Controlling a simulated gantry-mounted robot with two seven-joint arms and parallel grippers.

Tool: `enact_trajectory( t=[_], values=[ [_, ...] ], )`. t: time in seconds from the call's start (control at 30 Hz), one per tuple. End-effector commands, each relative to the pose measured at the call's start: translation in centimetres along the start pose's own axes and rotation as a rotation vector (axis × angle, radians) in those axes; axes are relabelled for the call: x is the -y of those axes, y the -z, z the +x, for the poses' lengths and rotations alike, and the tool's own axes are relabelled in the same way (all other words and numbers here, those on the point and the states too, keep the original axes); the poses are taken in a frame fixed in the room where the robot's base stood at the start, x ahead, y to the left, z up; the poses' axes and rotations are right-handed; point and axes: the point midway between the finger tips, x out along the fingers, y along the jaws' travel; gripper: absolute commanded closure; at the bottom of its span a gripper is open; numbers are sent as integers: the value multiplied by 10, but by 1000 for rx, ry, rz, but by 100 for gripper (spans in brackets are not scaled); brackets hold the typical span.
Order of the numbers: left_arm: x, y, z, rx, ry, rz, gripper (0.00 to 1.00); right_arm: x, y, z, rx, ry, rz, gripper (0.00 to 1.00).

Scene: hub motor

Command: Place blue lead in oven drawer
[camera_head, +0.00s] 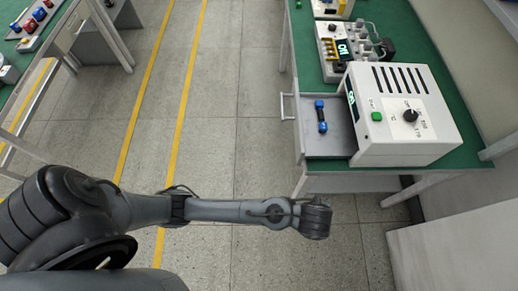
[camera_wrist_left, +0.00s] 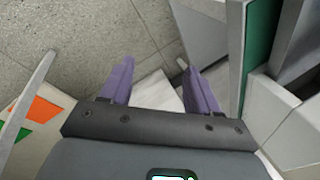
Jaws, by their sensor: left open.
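The blue lead (camera_head: 321,126), blue at both ends with a dark middle, lies inside the pulled-out grey drawer (camera_head: 329,145) of the white oven (camera_head: 400,115) in the head view. The drawer's handle (camera_head: 283,106) faces left. My left arm reaches in from the left and its wrist end is in front of the bench, below the drawer in the picture; its fingers are hidden there. In the left wrist view my left gripper (camera_wrist_left: 160,88) has its two purple fingers spread apart, with nothing held between them. My right gripper is not in view.
The oven stands on a green-topped bench (camera_head: 470,150). Behind it are a device with cables (camera_head: 345,45) and another device at the top. Another green table (camera_head: 15,75) with red and blue parts is at the far left. The floor between is clear.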

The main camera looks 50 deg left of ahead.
Motion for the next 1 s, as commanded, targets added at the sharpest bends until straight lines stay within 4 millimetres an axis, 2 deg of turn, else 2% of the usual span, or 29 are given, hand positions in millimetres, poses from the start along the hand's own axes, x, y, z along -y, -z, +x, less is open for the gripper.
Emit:
enact_trajectory(
  t=[0.03,0.17,0.3,0.4,0.5,0.6,0.7,1.0],
  values=[
    [-14,-13,-4,-44,-43,-142,39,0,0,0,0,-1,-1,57],
    [-30,-56,-13,-103,-104,-497,39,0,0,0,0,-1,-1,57],
    [-46,-112,-23,-103,-124,-821,39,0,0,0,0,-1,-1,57],
    [-56,-148,-29,-84,-117,-994,39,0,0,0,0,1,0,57],
    [-64,-175,-36,-63,-102,-1114,39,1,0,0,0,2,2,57],
    [-69,-192,-41,-49,-89,-1186,39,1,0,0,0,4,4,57],
    [-71,-201,-43,-41,-81,-1219,39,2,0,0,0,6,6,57],
    [-72,-203,-44,-40,-80,-1226,39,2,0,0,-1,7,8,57]
  ],
)
